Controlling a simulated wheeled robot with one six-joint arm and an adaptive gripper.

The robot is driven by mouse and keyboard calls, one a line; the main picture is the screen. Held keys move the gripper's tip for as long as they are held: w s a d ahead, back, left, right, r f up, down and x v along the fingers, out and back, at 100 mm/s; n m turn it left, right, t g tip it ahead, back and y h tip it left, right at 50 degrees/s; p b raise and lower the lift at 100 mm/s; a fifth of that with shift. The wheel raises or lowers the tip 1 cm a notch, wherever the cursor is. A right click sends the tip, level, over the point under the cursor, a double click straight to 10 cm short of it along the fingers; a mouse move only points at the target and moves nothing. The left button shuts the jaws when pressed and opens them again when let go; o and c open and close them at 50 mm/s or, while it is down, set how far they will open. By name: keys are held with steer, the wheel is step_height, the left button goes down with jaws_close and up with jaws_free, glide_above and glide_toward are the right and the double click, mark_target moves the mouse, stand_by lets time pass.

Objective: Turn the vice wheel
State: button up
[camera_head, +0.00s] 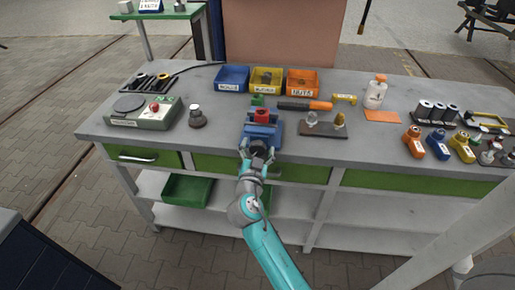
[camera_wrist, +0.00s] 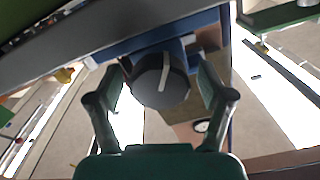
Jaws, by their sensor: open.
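A blue vice (camera_head: 262,131) stands at the front edge of the workbench, with a red piece (camera_head: 262,115) at its top. Its wheel is a dark round knob with a pale line across its face, seen in the wrist view (camera_wrist: 161,82). The line is tilted slightly from upright. My gripper (camera_head: 257,153) is at the front of the vice. In the wrist view my gripper (camera_wrist: 160,78) is open, with one finger on each side of the wheel. Whether the fingers touch the wheel I cannot tell. In the head view my gripper partly hides the wheel.
Blue (camera_head: 231,78), yellow (camera_head: 267,80) and orange (camera_head: 302,82) bins stand behind the vice. An orange-handled tool (camera_head: 305,105) and a dark plate (camera_head: 323,129) lie to its right. A green box (camera_head: 146,113) is at the left.

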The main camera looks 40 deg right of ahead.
steer(key=v, duration=1.2)
stand_by(0.3)
steer(key=w+d+n, duration=0.2)
steer(key=d+n, duration=0.1)
steer(key=n, duration=0.7)
steer(key=w+d+n, duration=0.2)
steer(key=d+n, duration=0.1)
steer(key=n, duration=0.7)
steer(key=w+d+n, duration=0.3)
steer(key=n, duration=0.7)
steer(key=shift+n, duration=0.4)
steer(key=c, duration=1.2)
